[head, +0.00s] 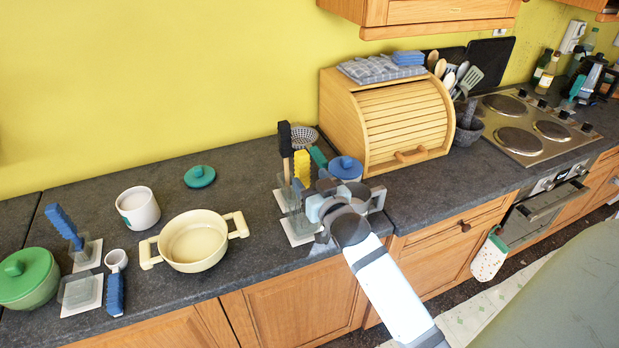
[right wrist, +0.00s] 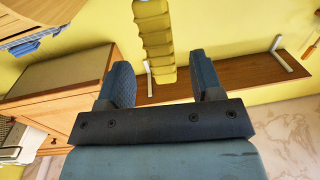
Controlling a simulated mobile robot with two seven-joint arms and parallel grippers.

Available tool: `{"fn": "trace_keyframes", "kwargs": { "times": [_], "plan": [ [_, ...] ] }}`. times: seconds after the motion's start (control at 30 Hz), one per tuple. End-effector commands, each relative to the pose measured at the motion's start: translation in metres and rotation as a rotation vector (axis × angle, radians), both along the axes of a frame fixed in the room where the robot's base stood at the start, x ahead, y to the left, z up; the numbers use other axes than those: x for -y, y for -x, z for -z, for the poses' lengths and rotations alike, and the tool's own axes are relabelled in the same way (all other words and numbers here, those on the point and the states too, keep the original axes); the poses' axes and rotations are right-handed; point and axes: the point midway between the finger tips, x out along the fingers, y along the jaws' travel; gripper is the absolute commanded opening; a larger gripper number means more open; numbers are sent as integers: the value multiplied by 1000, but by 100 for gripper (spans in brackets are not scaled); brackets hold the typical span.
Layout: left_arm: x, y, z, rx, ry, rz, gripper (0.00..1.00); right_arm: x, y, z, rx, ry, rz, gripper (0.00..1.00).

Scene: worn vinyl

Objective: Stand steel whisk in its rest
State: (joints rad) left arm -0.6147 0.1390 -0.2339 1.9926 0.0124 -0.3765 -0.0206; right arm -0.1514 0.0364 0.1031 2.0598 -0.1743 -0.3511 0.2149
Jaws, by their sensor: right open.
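My right gripper (head: 338,205) is open above the counter near a cluster of upright tools. A yellow ribbed handle (head: 301,168) stands among them. In the right wrist view the same yellow handle (right wrist: 153,40) appears beyond and between the open fingers (right wrist: 167,85); I cannot tell whether it is touched. A steel whisk head is not clearly visible, so I cannot tell which handle belongs to the whisk. A clear rest on a white base (head: 298,232) stands by the gripper, partly hidden by it. Another clear rest (head: 80,292) stands at the left. My left gripper is not in view.
A black handle (head: 285,142) and a green one (head: 318,157) stand close to the yellow one. A blue-lidded pot (head: 346,167) and a wooden bread box (head: 400,120) are behind. A cream pot (head: 194,241) and a blue-handled tool (head: 115,292) lie left.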

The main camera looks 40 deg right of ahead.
Motion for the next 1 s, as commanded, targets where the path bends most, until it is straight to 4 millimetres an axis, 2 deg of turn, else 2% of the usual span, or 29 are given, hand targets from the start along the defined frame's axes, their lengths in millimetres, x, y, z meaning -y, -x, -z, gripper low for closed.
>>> {"fn": "trace_keyframes", "kwargs": {
  "times": [1.0],
  "plan": [
    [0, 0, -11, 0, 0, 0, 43, -6, 38, 0, 1, 0, 0, 60]
  ]
}}
